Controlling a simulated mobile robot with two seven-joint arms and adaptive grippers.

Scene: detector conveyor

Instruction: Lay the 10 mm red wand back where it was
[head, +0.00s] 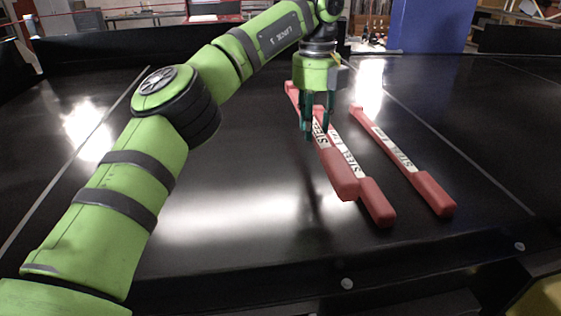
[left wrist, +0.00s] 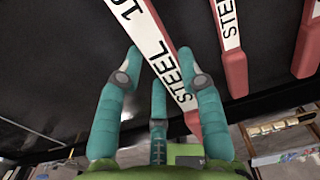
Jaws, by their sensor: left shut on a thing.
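A red wand (head: 341,180) with a white STEEL label is between the fingers of my left gripper (head: 317,132), which is shut on it near its middle. In the left wrist view the held wand (left wrist: 172,68) runs between the fingertips, with "10" and "STEEL" readable on its label. It appears raised above the black belt and partly covers a second red wand (head: 377,205) just to its right. A third red wand (head: 432,190) lies farther right on the belt, roughly parallel. My right gripper is not in view.
The black conveyor belt (head: 240,195) is clear left of the held wand. Pale lines run along the belt at left and right. A dark edge with bolts (head: 347,283) borders the near side. A blue panel (head: 430,25) stands behind.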

